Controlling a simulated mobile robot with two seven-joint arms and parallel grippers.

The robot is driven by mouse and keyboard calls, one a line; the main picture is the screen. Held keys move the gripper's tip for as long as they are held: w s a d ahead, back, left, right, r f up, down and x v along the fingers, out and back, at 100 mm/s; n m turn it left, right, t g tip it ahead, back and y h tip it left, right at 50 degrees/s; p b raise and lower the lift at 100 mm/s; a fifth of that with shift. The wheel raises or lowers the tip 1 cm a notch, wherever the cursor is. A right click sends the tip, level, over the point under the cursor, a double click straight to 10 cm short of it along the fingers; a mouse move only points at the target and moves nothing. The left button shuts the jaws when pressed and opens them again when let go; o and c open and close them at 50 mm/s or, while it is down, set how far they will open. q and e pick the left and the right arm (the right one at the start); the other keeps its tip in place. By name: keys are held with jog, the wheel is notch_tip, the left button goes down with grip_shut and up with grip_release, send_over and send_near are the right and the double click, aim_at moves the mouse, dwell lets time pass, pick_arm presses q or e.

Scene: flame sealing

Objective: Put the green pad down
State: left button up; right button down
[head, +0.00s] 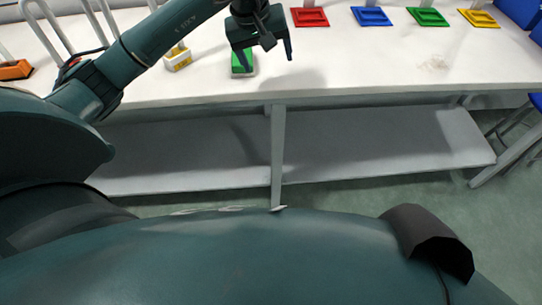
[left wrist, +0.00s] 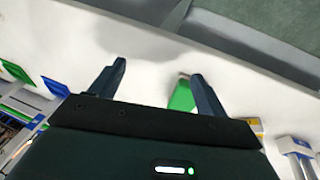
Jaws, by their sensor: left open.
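The green pad (head: 236,70) is a small green-topped block with a pale base, and it appears to rest on the white table near its front edge. My left gripper (head: 265,62) is open above the table. One finger partly covers the pad in the head view. In the left wrist view the green pad (left wrist: 181,97) shows between the spread fingers of the left gripper (left wrist: 158,68), close to the right-hand finger. I see no grip on it. My right gripper is not in view.
A yellow-topped block (head: 178,59) stands left of the pad, and an orange one (head: 15,70) lies farther left. Red (head: 310,17), blue (head: 371,16), green (head: 428,16) and yellow (head: 478,18) trays line the back. The table (head: 370,65) is clear right of the gripper.

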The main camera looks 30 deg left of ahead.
pick_arm(q)
jog(key=s+d+f+n+g+h, duration=0.15)
jog(key=s+d+h, duration=0.25)
jog(key=d, duration=0.4)
jog(key=s+d+f+n+g+h, duration=0.1)
jog(key=s+d+f+h, duration=0.25)
jog(key=d, duration=0.35)
jog(key=s+d+r+n+t+h, duration=0.3)
jog(key=s+d+r+n+h, duration=0.55)
jog(key=n, duration=0.65)
jog(key=w+a+f+n+t+y, duration=0.1)
jog(key=a+f+n+t+y, duration=0.45)
jog(key=n, duration=0.95)
jog(key=w+a+n+t+y, duration=0.1)
jog(key=a+n+t, duration=0.1)
jog(key=n+t, duration=0.95)
jog(key=s+a+f+n+g+y, duration=0.1)
jog(key=s+f+n+g+y, duration=0.2)
jog(key=f+n, duration=0.3)
jog(key=s+a+f+n+g+y, duration=0.2)
jog(key=s+f+n+g, duration=0.3)
jog(key=n, duration=0.8)
notch_tip(320, 180, down, 2)
jog(key=shift+a+y, duration=0.3)
jog(key=shift+y, duration=0.15)
